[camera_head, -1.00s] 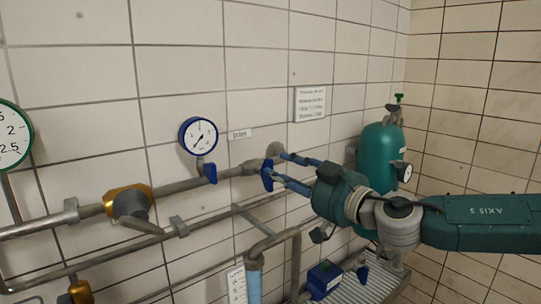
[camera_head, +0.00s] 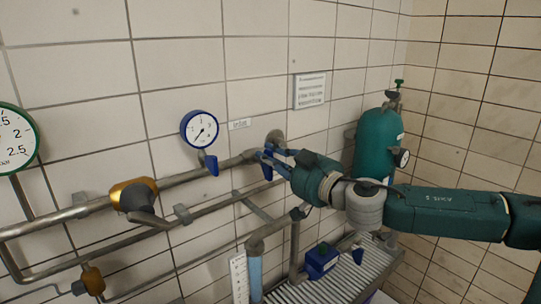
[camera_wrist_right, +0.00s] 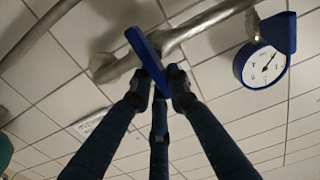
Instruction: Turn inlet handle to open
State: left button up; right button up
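The blue inlet handle (camera_head: 261,157) sits on the grey wall pipe just below a small wall label (camera_head: 240,124). In the right wrist view the handle (camera_wrist_right: 146,52) is a flat blue bar slanting across the pipe, its lower end between my fingertips. My right gripper (camera_head: 271,160) reaches in from the right at the handle. Its dark fingers (camera_wrist_right: 160,88) are drawn close together around that lower end and look shut on it. The fingers partly cover the handle in the head view. My left gripper is not in view.
A round gauge with a blue rim (camera_head: 199,129) stands left of the handle. A brass valve with a grey lever (camera_head: 134,195) is further left. A green gas cylinder (camera_head: 376,148) stands behind my right arm. A blue box (camera_head: 321,261) sits on the slatted surface below.

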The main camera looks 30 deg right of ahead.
grip_shut()
jog(key=shift+a+n+b, duration=0.15)
jog(key=shift+n+b, duration=0.15)
jog(key=shift+n, duration=0.3)
jog(key=shift+a+n+b, duration=0.25)
jog(key=shift+n+b, duration=0.1)
jog(key=shift+n, duration=0.85)
jog(key=n, duration=0.3)
jog(key=a+n, duration=0.1)
jog(key=n, duration=0.2)
jog(key=f+n, duration=0.1)
jog(key=n, duration=0.2)
jog(key=shift+s+a, duration=0.1)
jog(key=shift+a, duration=0.25)
jog(key=n, duration=0.3)
jog(key=f+n, duration=0.1)
jog(key=n, duration=0.1)
jog(key=shift+a, duration=0.25)
jog(key=shift+f+n, duration=0.1)
jog(key=shift+n, duration=0.3)
